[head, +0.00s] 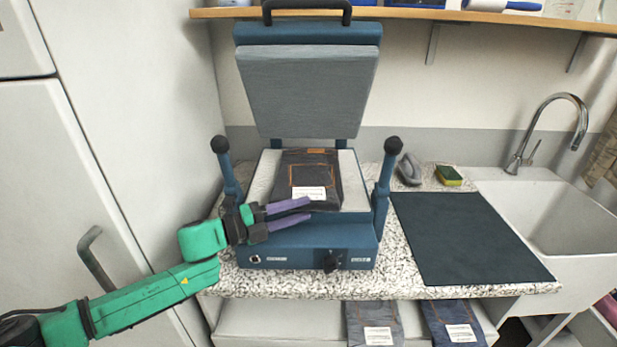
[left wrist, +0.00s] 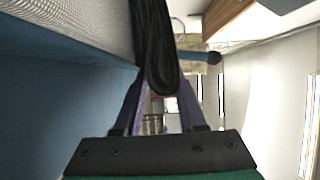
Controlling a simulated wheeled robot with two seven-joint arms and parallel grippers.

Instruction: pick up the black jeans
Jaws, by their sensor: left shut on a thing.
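The black jeans (head: 308,172) are folded, with orange stitching and a white label. They lie on the pale lower plate (head: 351,178) of the blue press (head: 300,235), whose upper plate (head: 308,85) is raised. My left gripper (head: 308,209), with purple fingers, comes in from the left at the near edge of the jeans. In the left wrist view the jeans' dark folded edge (left wrist: 158,50) sits between its fingertips, and it is shut on them. I cannot tell whether the jeans are lifted off the plate. My right gripper is not in view.
Two more folded garments, a grey one (head: 375,328) and a dark blue one (head: 455,325), lie on the lower shelf. A dark mat (head: 470,238) covers the counter right of the press, beside the sink (head: 570,215). Upright press handles (head: 385,185) flank the plate. An iron-like grey object (head: 409,170) and sponge (head: 448,176) stand behind.

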